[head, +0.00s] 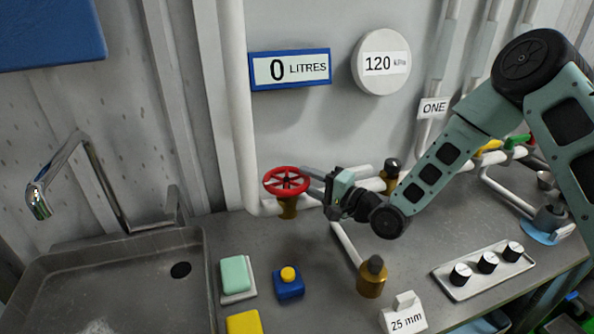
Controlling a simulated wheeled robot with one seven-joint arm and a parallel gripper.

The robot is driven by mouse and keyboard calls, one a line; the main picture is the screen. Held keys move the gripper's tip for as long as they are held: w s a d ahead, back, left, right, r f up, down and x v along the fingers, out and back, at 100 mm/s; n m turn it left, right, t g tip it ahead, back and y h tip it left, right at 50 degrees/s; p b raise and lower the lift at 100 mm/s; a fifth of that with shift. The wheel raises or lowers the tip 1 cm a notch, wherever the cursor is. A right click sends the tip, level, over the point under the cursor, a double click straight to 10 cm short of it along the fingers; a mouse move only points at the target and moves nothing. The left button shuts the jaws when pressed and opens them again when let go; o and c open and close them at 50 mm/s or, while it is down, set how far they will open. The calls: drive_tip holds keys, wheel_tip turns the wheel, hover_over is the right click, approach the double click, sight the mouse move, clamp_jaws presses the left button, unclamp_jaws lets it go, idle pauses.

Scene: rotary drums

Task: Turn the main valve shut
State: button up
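A red handwheel (286,181) sits on a brass valve body on the white pipe, left of centre. I take it as the main valve; it bears no label that I can see. My gripper (312,184) reaches in from the right, and its fingertips are at the wheel's right edge. The two fingers look spread apart, one above the other. I cannot tell whether they touch the rim.
A sink (110,285) with a chrome tap (75,175) is at left. A blue box with a yellow button (288,283), a brass fitting (371,278), a "25 mm" sign (404,318) and a knob panel (485,268) stand in front. A gauge (381,62) reads 120; a display (290,69) reads 0 LITRES.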

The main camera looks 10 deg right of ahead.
sight(297, 173)
drive_tip(key=shift+p+x, duration=0.4)
drive_tip(key=shift+x, duration=1.6)
clamp_jaws()
